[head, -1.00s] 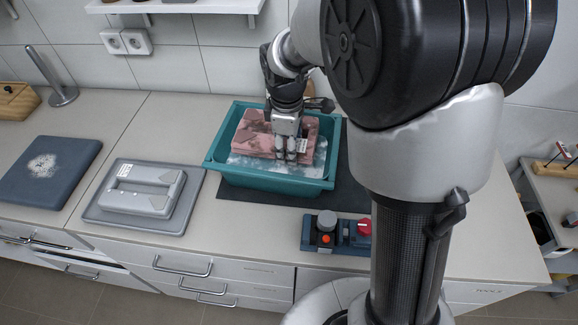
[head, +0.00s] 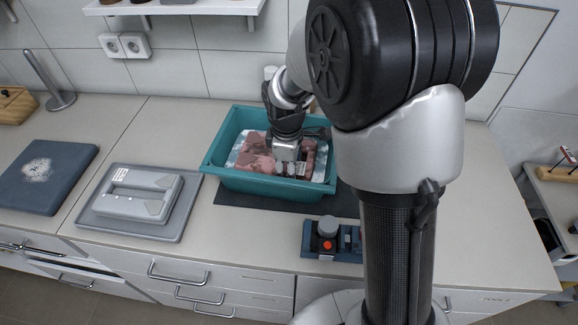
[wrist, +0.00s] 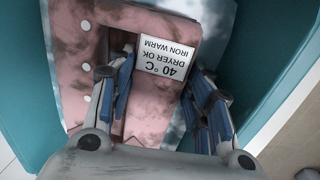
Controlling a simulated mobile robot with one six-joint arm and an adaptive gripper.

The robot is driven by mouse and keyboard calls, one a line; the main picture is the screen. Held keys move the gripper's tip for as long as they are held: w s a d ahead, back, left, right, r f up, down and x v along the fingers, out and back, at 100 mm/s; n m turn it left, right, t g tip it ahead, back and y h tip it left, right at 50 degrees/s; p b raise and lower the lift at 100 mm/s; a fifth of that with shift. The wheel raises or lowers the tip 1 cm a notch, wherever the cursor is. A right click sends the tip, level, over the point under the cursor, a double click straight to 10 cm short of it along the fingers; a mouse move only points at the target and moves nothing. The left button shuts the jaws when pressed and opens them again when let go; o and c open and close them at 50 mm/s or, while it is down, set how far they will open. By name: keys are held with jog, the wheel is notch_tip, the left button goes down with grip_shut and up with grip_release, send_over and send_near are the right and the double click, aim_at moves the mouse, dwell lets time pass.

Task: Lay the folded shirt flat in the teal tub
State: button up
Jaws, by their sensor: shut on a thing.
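The folded shirt (head: 258,150), pink with dark blotches, is inside the teal tub (head: 262,184). It looks roughly level, low between the walls. In the wrist view the shirt (wrist: 75,55) shows white buttons and a white care label (wrist: 168,58). My gripper (head: 289,170) reaches down into the tub and is shut on the shirt. In the wrist view its blue-padded fingers (wrist: 160,95) stand on either side of a shirt part below the label. The shirt's underside is hidden, so I cannot tell whether it rests fully.
A mottled white-blue surface (head: 320,160) shows around the shirt in the tub. The tub stands on a dark mat (head: 240,197). A grey lidded case (head: 135,195) and a dark blue board (head: 45,175) lie left. A control box (head: 325,238) is in front.

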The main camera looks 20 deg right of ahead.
jog(key=shift+f, duration=0.45)
jog(key=o, duration=1)
jog(key=shift+o, duration=0.2)
